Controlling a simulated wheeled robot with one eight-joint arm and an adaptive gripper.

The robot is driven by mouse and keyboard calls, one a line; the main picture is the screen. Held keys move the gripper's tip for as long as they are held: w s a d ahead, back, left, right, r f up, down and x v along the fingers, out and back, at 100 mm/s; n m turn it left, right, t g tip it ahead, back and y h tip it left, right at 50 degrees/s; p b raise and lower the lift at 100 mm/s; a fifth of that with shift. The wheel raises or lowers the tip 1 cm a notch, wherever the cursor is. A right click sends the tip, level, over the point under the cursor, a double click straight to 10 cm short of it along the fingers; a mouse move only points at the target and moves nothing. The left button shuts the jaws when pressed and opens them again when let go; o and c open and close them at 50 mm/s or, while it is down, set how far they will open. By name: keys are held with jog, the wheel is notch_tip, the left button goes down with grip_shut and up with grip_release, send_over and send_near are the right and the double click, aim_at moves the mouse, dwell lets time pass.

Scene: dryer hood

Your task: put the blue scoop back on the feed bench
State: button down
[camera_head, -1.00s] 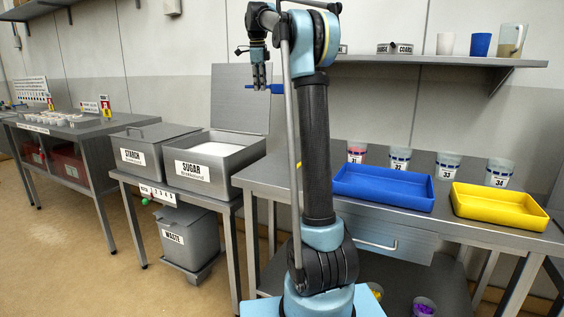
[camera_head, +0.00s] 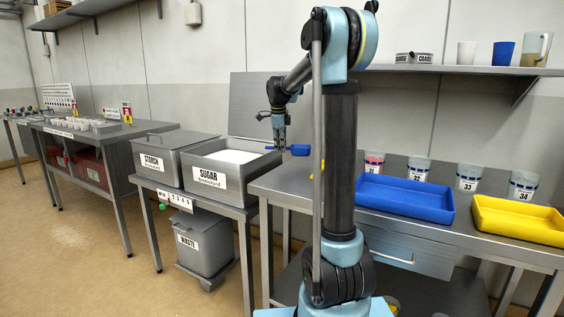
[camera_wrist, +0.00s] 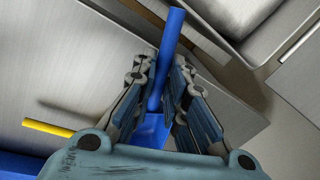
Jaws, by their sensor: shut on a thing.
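The blue scoop (camera_head: 300,150) is held in my gripper (camera_head: 281,143), above the left end of the grey steel bench (camera_head: 278,188) with the trays. In the wrist view my gripper (camera_wrist: 160,78) is shut on the scoop's handle (camera_wrist: 172,38). The scoop's wider part (camera_wrist: 154,130) shows between the fingers, partly hidden by them. The bench top (camera_wrist: 85,60) lies below, with a shadow on it, and the scoop appears clear of it. No label names the feed bench.
The open sugar bin (camera_head: 208,177) and shut starch bin (camera_head: 158,162) stand just left. A yellow stick-like thing (camera_wrist: 48,128) lies on the bench. A blue tray (camera_head: 405,202) and yellow tray (camera_head: 520,222) stand right, with cups behind.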

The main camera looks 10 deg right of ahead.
jog(key=shift+f, duration=2.65)
jog(key=c, duration=1.6)
grip_release()
notch_tip(320, 180, up, 12)
jog(key=s, duration=0.2)
jog(key=shift+a, duration=0.35)
jog(key=shift+s+f, duration=0.1)
